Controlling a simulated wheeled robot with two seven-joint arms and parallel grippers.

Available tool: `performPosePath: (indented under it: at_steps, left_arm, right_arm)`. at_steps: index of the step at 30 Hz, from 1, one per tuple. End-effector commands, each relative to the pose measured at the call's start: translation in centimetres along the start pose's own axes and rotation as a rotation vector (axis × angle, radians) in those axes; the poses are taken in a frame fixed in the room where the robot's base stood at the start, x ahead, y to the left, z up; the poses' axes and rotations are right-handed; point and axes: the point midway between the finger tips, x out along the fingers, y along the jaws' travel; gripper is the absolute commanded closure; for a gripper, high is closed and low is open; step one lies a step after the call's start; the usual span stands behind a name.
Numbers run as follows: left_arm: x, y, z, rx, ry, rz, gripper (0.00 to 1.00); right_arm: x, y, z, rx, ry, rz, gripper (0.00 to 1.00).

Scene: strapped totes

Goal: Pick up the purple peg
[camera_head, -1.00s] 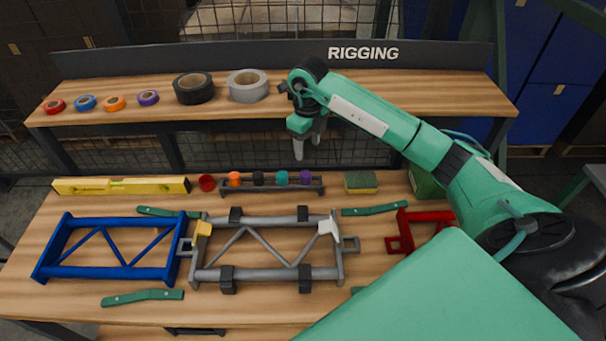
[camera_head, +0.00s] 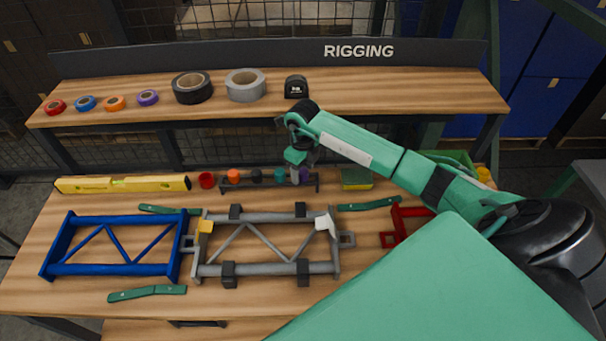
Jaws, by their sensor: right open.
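The purple peg (camera_head: 304,178) stands at the right end of a dark peg rack (camera_head: 244,187) at the back of the lower bench; only part of it shows. My right gripper (camera_head: 299,172) points down right at the purple peg, with its open fingers around or just in front of it; I cannot tell which. In the same rack stand an orange peg (camera_head: 233,176), a black peg (camera_head: 256,176) and a teal peg (camera_head: 280,174), which is close to the left of the fingers. My left gripper is not in view.
A yellow-green sponge (camera_head: 356,179) lies right of the rack, under my right forearm. A red cup-like piece (camera_head: 207,180) and a yellow level (camera_head: 122,184) are to the left. A grey frame (camera_head: 264,270) and a blue frame (camera_head: 112,270) lie in front. The upper shelf (camera_head: 350,98) is above.

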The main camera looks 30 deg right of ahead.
Motion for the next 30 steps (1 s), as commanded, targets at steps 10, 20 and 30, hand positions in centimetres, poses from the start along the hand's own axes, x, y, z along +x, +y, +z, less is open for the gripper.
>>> performPosePath:
  at_steps: [10, 20, 30]
  left_arm:
    - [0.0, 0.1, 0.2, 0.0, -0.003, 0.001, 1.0]
    - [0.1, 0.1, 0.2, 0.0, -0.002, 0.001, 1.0]
    - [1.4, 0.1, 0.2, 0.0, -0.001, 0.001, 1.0]
  right_arm:
    - [0.0, 0.0, 0.0, 0.0, 0.0, 0.0, 0.94]
    - [-0.3, 0.0, 0.1, 0.0, -0.001, 0.0, 0.94]
    - [-4.8, -0.1, 0.1, -0.001, -0.006, -0.003, 0.94]
